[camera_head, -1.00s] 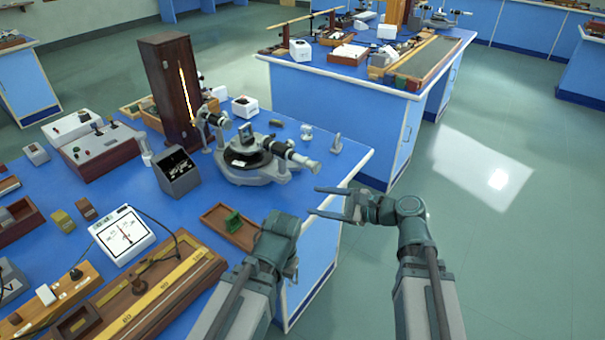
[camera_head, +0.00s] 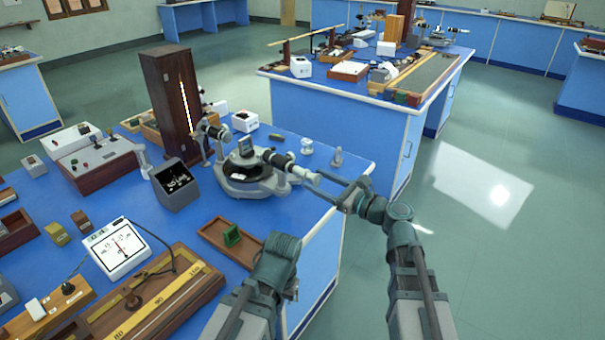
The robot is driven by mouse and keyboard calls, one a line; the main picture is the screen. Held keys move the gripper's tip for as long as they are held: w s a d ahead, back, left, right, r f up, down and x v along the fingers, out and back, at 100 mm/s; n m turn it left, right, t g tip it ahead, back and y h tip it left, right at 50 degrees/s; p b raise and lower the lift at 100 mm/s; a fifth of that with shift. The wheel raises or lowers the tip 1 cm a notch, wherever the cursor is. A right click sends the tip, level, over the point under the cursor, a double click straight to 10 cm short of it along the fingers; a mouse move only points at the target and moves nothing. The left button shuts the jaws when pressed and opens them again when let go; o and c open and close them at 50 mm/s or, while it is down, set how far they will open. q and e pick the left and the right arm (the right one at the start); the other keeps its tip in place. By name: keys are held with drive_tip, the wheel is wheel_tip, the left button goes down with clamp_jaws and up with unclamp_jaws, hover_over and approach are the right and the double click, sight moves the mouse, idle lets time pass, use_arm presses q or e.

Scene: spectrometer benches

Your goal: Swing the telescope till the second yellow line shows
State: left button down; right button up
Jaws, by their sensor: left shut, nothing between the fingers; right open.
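The spectrometer (camera_head: 243,181) stands on the near blue bench with a round grey base and a small prism (camera_head: 245,147) on its table. Its telescope (camera_head: 286,165) is a dark tube with a pale eyepiece end pointing right, toward the bench edge. The collimator (camera_head: 212,131) is on the left, facing the brown lamp housing (camera_head: 172,100) with its glowing yellow slit. My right gripper (camera_head: 312,179) is open, its fingertips around or just beside the eyepiece end; contact cannot be told. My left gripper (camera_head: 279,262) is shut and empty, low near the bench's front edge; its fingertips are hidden. No spectral line view shows.
A wooden tray with a green block (camera_head: 232,236) lies in front of the spectrometer. A dark box (camera_head: 175,184) stands to its left, and a white meter (camera_head: 118,247) farther front left. Small pieces (camera_head: 307,146) stand behind the telescope. Open floor lies right of the bench.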

sight(308, 176)
drive_tip(key=shift+x, duration=2.8)
clamp_jaws()
